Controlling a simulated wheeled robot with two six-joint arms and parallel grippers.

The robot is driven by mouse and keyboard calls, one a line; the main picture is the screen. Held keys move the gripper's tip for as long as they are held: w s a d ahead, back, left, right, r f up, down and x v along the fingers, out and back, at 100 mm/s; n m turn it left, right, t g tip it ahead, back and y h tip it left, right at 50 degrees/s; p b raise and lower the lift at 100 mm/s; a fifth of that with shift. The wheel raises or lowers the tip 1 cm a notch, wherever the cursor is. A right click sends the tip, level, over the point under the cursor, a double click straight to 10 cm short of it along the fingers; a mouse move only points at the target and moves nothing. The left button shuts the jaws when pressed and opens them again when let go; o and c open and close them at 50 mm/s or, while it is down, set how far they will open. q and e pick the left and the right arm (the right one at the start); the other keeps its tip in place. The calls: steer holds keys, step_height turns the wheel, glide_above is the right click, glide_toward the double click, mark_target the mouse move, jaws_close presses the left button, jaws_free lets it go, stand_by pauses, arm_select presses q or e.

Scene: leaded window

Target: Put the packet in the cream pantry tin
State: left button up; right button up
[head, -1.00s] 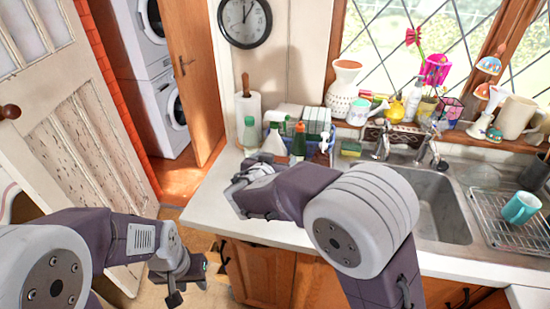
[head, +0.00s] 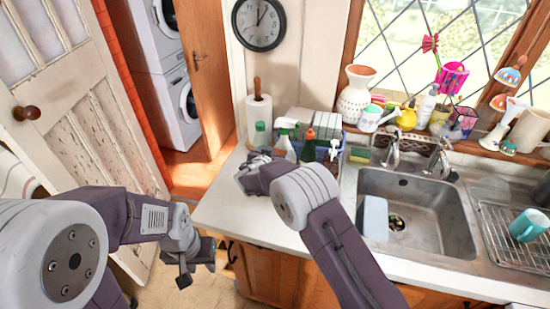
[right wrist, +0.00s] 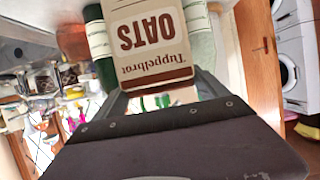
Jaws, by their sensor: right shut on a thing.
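The packet (right wrist: 148,42) is a cream and brown box labelled "Tuppelbrot OATS", its lettering upside down in the right wrist view. My right gripper (right wrist: 157,92) is shut on it, with a finger at either side. In the head view my right gripper (head: 255,172) is at the counter's left part, in front of the bottles; its own arm hides most of it and the packet there. My left gripper (head: 198,268) hangs empty and open over the floor, left of the counter. I cannot make out a cream pantry tin in either view.
Several bottles (head: 284,143), a blue caddy (head: 327,152) and a paper towel roll (head: 258,118) stand at the back of the counter (head: 225,205). The sink (head: 430,215) and a dish rack (head: 500,225) with a teal mug (head: 528,226) lie to the right.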

step_height(320, 180, down, 4)
steer(key=shift+w+r+p, duration=0.1)
steer(key=shift+w+p, duration=0.05)
steer(key=shift+p, duration=0.7)
steer(key=shift+f, duration=0.2)
steer(key=shift+r, duration=0.1)
steer(key=shift+b, duration=0.45)
steer(key=o, duration=2)
steer(key=shift+f, duration=0.2)
steer(key=shift+c, duration=0.2)
steer(key=shift+r, duration=0.1)
